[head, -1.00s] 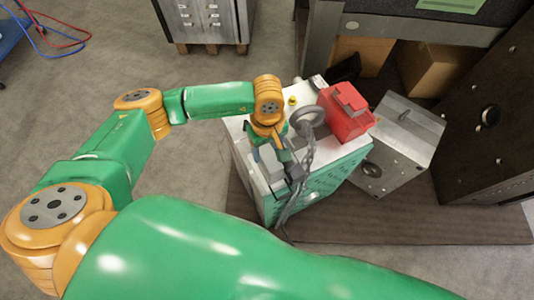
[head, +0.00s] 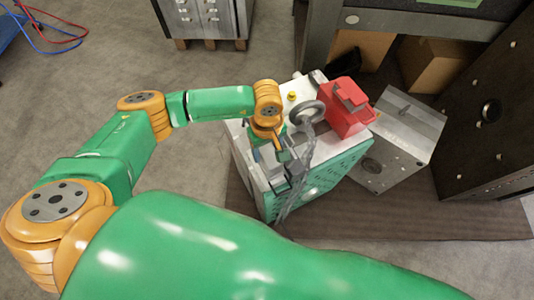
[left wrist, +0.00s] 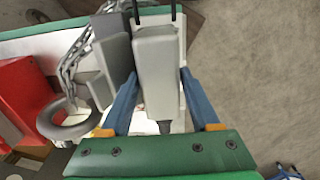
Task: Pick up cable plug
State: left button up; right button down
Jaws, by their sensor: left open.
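A light grey, box-shaped plug (left wrist: 157,70) with a short dark cable stub at its near end shows in the left wrist view. My left gripper (left wrist: 158,76) is open, with one blue finger on each side of the plug. I cannot tell whether either finger touches it. In the head view the left gripper (head: 284,168) is over the front part of a white and green mould base (head: 325,182). There the plug is hard to tell from the grey parts around the gripper. My right gripper is out of view.
A grey chain and ring (head: 306,112) lie beside the gripper, with a red block (head: 346,110) behind. A metal block (head: 404,143) stands right of the mould base on a brown mat (head: 440,222). Open floor (head: 200,150) lies to the left.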

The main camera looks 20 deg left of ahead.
pick_arm(q)
grip_shut()
dwell(0.3)
